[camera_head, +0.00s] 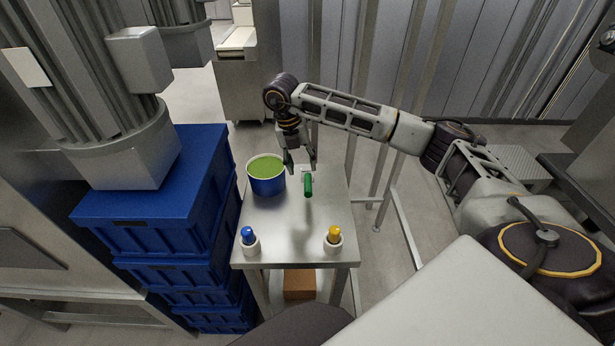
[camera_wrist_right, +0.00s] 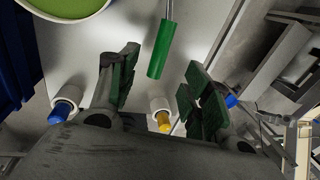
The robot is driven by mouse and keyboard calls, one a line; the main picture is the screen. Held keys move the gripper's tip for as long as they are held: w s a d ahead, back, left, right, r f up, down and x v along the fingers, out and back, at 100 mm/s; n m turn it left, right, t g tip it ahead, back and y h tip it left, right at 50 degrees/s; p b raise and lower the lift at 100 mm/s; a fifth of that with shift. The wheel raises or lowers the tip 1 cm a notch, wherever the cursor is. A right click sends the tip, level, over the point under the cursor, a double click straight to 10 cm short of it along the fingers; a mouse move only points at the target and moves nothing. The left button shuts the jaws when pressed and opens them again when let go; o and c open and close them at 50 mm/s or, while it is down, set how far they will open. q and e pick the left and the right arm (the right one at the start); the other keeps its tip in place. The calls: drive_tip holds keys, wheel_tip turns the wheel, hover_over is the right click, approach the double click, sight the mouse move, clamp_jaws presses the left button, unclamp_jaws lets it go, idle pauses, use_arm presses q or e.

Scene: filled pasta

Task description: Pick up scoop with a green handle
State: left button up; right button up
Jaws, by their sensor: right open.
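The scoop's green handle (camera_head: 308,186) stands out over the steel table (camera_head: 290,230), right of the blue bucket. In the right wrist view the green handle (camera_wrist_right: 160,50) shows at the top, with a thin metal shaft above it; the scoop's head is out of that frame. My right gripper (camera_head: 301,166) is over the back part of the table, close to the handle. In the wrist view its two fingers (camera_wrist_right: 155,85) are apart with nothing between them, and the handle lies beyond the gap. My left gripper is not seen.
A blue bucket with green filling (camera_head: 266,178) stands just left of the right gripper. Two white holders, one with a blue top (camera_head: 248,239) and one with a yellow top (camera_head: 334,238), stand at the table's front. Blue crates (camera_head: 160,205) are stacked left of the table.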

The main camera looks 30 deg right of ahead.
sight(307, 181)
drive_tip(key=shift+s+d+f, duration=0.1)
drive_tip(key=shift+d+f, duration=0.05)
drive_tip(key=shift+f, duration=0.75)
drive_tip(key=shift+s+d+f, duration=0.1)
drive_tip(key=shift+d+f, duration=0.1)
drive_tip(key=shift+f, duration=0.65)
drive_tip(key=shift+s+d+f, duration=0.1)
drive_tip(key=shift+d+f, duration=0.05)
drive_tip(key=shift+f, duration=0.75)
drive_tip(key=shift+f+p, duration=0.1)
drive_tip(key=shift+p, duration=0.2)
drive_tip(key=shift+d+f+p, duration=0.25)
drive_tip(key=shift+f+p, duration=0.05)
drive_tip(key=shift+f, duration=0.65)
drive_tip(key=shift+d+f+p, duration=0.25)
drive_tip(key=shift+f+p, duration=0.05)
drive_tip(key=shift+f, duration=1.2)
drive_tip(key=shift+c, duration=0.5)
clamp_jaws()
